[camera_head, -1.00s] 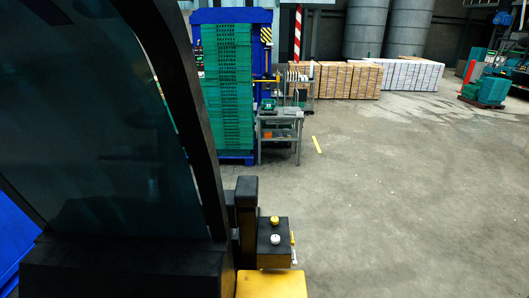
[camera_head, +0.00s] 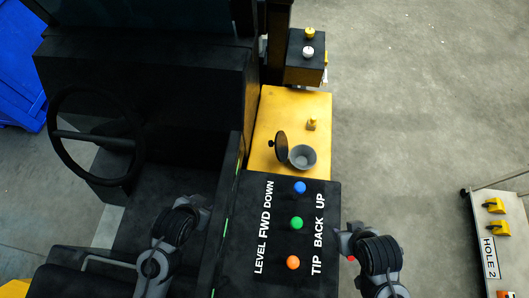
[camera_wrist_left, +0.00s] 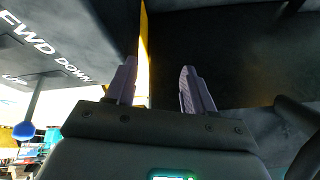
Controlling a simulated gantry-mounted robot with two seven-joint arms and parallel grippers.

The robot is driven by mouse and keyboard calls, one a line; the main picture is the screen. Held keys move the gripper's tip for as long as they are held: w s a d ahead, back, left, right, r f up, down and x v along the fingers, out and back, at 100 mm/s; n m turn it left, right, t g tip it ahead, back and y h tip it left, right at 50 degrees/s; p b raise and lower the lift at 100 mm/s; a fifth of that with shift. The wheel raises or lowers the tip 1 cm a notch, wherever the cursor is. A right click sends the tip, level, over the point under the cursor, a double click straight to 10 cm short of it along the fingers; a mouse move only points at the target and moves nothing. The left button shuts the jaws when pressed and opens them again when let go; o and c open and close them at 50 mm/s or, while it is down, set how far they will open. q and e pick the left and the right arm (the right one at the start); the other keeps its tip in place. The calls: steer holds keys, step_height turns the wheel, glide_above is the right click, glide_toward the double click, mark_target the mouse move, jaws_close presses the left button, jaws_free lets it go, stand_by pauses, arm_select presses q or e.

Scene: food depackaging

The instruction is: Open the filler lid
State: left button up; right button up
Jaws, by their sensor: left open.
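The filler lid (camera_head: 281,147) is a dark round disc standing up at the left edge of the grey filler opening (camera_head: 302,157), on the yellow body panel. The opening is uncovered and its hollow inside shows. My left gripper (camera_head: 188,207) is below and left of the lid, over the dark cab area, apart from it. In the left wrist view its two purple-grey fingers (camera_wrist_left: 158,88) are spread with nothing between them. My right arm comes in at the lower right, beside the lever console; its jaws are not clear.
The black lever console (camera_head: 268,227) carries blue (camera_head: 300,187), green (camera_head: 296,223) and orange (camera_head: 292,262) knobs. A steering wheel (camera_head: 97,135) is at left. A yellow knob (camera_head: 312,124) stands behind the filler. A cart (camera_head: 487,235) is at right, with clear floor between.

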arm_select(q)
steer(key=w+d+f+m+t+h, duration=0.25)
steer(key=w+d+m, duration=0.3)
steer(key=w, duration=0.45)
steer(key=m+t+h, duration=0.1)
steer(key=m+h, duration=0.2)
steer(key=m, duration=0.2)
glide_toward(278, 147)
steer(key=w+a+f, duration=0.1)
steer(key=a, duration=0.3)
steer(key=x, duration=1)
steer(key=shift+f, duration=0.15)
jaws_close()
